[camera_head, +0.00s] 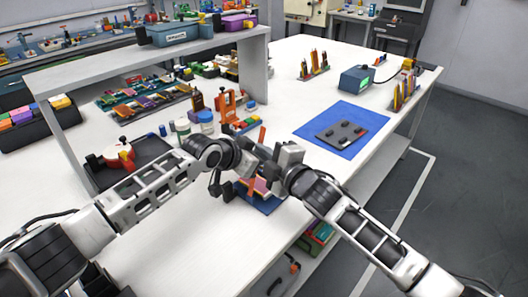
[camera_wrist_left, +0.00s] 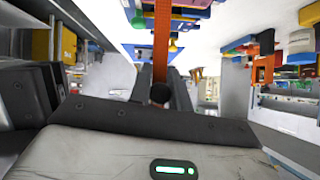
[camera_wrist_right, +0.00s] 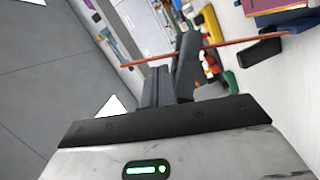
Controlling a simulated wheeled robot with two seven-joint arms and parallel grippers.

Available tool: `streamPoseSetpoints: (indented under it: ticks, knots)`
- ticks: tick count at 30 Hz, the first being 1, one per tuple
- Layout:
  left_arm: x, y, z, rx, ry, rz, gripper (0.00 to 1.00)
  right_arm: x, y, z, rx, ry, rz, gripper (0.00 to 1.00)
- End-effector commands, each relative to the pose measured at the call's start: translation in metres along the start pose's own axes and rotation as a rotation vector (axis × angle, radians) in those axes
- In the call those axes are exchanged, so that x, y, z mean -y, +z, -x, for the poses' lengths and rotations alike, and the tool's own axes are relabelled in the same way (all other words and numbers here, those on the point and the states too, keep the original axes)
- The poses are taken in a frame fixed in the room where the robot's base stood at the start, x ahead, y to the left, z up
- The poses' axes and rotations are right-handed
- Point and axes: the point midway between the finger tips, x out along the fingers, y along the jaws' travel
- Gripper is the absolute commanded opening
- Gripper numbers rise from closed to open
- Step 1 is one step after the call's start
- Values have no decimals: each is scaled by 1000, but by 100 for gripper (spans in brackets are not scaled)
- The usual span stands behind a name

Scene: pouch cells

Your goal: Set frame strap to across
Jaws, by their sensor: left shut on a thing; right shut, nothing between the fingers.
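The orange frame strap (camera_head: 262,135) shows as a short piece above the grippers in the head view. In the left wrist view the strap (camera_wrist_left: 162,38) runs down to my left fingers (camera_wrist_left: 160,92), which are shut on it beside a dark knob. In the right wrist view the strap (camera_wrist_right: 238,44) stretches across, past my right fingers (camera_wrist_right: 171,75), which are shut and empty close to it. Whether they touch it I cannot tell. The frame's blue base (camera_head: 268,206) and pinkish stack (camera_head: 258,185) lie beneath the grippers, partly hidden by my arms.
A blue mat (camera_head: 316,127) with a dark plate (camera_head: 341,133) lies to the right. An orange press-like stand (camera_head: 228,105) and small jars (camera_head: 206,118) stand behind. A black tray (camera_head: 150,153) is at left. The white table is clear at the front left.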

Motion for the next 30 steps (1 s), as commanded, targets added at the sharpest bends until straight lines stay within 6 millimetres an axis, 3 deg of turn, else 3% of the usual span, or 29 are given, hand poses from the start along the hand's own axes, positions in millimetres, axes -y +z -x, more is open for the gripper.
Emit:
streamPoseSetpoints:
  ticks: [14,15,17,30]
  knots:
    - [-1,1,0,2,3,-1,0,-1,24,-3,17,-17,-57,0]
    - [-2,1,0,2,4,-1,22,-1,25,-3,17,-17,-56,0]
    - [-2,1,0,2,4,-1,39,-1,24,-3,16,-17,-55,0]
    - [1,0,9,-1,1,0,42,0,18,-4,3,-15,-58,0]
